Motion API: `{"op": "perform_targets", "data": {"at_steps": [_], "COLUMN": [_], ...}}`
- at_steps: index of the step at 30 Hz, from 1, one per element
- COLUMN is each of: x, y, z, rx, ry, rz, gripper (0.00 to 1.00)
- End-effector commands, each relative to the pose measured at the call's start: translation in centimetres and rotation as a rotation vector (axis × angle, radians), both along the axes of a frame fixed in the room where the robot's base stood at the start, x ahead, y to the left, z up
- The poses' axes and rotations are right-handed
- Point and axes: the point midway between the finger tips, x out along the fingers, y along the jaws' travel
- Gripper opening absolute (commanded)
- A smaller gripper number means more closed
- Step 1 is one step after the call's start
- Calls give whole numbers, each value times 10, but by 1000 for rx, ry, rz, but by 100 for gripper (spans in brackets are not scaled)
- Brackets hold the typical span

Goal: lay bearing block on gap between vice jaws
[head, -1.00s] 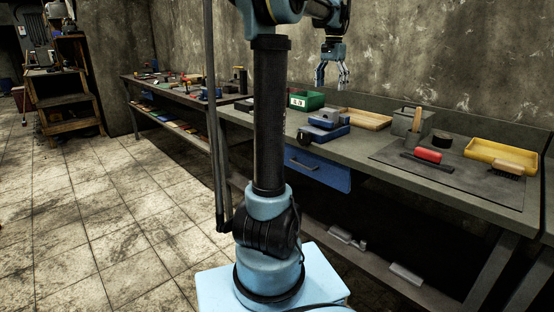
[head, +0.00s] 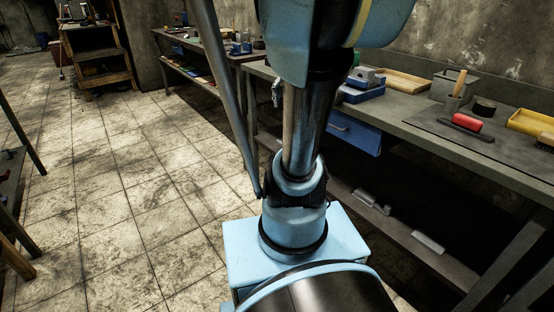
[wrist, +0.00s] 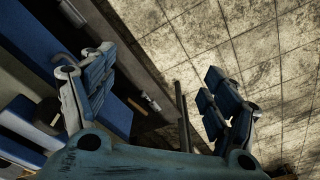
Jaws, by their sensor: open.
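The blue vice (head: 362,92) stands on the workbench in the head view, partly hidden behind my arm. Its jaws and the gap between them are too small and too covered to make out. I cannot pick out the bearing block with certainty in either view. My gripper (wrist: 160,95) is open in the wrist view, its two fingers wide apart with nothing between them. Beyond the fingers are blue surfaces at the left and tiled floor at the right. In the head view only a small part of my gripper (head: 277,92) shows beside my arm, in front of the bench.
The workbench (head: 420,112) also holds a wooden tray (head: 407,81), a grey box (head: 448,88), a red-handled tool (head: 467,122), a black round piece (head: 484,109) and a yellow tray (head: 530,122). A blue drawer (head: 352,131) hangs below. Tiled floor (head: 150,180) is open at the left.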

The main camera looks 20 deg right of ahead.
Motion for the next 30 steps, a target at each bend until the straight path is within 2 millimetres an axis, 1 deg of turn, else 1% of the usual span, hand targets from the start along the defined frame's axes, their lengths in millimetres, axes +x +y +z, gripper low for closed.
{"op": "perform_targets", "data": {"at_steps": [1,5,6,9,12,15,18,20,30], "x": [-14,-43,-52,-73,-89,-100,-106,-107,-107], "y": [13,38,45,59,69,77,80,81,81], "z": [-16,-54,-67,-96,-120,-137,-147,-149,-149], "rx": [-3,-13,-15,-21,-26,-29,-30,-31,-31], "ry": [-6,-23,-28,-41,-51,-58,-61,-63,-63], "rz": [46,158,191,269,332,377,400,406,406], "gripper": [80,80,80,80,80,80,80,80,80]}}
